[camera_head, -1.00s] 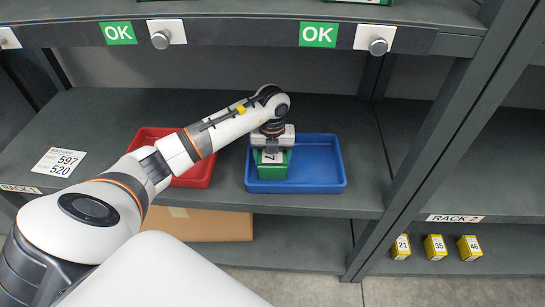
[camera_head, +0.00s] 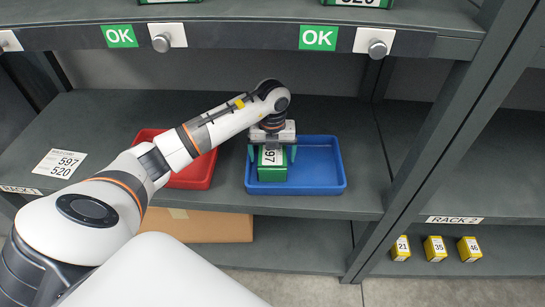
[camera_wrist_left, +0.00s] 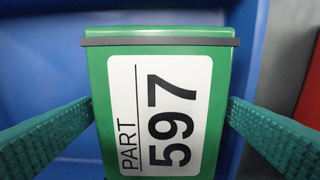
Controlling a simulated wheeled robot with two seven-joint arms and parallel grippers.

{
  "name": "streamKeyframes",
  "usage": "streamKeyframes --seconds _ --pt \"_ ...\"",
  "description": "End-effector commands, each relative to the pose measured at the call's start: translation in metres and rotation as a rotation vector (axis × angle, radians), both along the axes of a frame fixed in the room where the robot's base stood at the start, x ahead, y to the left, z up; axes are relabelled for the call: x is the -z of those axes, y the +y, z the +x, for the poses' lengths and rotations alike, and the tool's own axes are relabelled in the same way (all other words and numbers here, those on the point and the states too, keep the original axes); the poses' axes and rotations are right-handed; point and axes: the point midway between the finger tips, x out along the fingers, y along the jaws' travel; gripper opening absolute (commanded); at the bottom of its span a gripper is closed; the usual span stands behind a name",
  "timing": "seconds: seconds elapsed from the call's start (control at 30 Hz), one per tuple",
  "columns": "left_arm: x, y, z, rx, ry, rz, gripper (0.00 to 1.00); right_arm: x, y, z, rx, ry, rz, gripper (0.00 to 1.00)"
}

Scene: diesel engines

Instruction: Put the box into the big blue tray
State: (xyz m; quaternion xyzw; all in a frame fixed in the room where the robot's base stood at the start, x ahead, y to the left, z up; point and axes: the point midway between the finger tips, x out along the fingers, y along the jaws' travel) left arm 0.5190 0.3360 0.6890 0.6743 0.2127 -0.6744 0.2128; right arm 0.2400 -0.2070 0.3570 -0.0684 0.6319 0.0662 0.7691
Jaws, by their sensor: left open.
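The green box (camera_head: 272,171) with a white label reading 597 stands in the left part of the big blue tray (camera_head: 325,188). In the left wrist view the box (camera_wrist_left: 217,65) shows its label "PART 597", with the blue tray (camera_wrist_left: 35,50) around it. My left gripper (camera_head: 272,155) is open above and around the box. Its teal fingers stand on both sides of the box, with a gap on at least the right side in the wrist view. My right gripper is not in view.
A red tray (camera_head: 198,174) sits left of the blue tray on the same shelf, partly behind my arm. A work card (camera_head: 60,163) lies at the left. A rack post (camera_head: 430,140) stands at the right. Small yellow boxes (camera_head: 435,248) sit on the lower right shelf.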

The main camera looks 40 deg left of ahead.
Motion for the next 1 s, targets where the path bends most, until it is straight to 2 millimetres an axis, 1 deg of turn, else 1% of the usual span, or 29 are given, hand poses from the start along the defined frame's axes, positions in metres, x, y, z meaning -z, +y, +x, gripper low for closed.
streamKeyframes --seconds 0.03,0.2,0.3,0.43,0.6,0.9,0.97,1.0 --pt "-0.015 0.001 0.001 0.001 -0.005 0.001 0.94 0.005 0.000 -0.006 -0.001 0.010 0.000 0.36" --pt "-0.053 0.001 0.001 0.001 -0.005 0.001 0.94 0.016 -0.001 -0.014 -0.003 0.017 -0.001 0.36" --pt "-0.072 0.000 0.001 0.002 -0.004 0.001 0.94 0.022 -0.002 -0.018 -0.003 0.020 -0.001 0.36" --pt "-0.089 0.000 0.001 0.001 -0.002 0.000 0.94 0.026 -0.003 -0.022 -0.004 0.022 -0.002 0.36" --pt "-0.099 0.000 0.000 0.001 -0.001 -0.001 0.94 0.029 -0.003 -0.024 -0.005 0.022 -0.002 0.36" --pt "-0.099 -0.001 0.000 0.003 -0.001 -0.003 0.94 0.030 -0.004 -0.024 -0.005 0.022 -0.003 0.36" --pt "-0.096 -0.006 0.000 0.016 -0.007 -0.022 0.94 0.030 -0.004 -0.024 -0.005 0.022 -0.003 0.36" --pt "-0.093 -0.015 0.001 0.035 -0.018 -0.052 0.94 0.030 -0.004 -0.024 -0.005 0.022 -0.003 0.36"
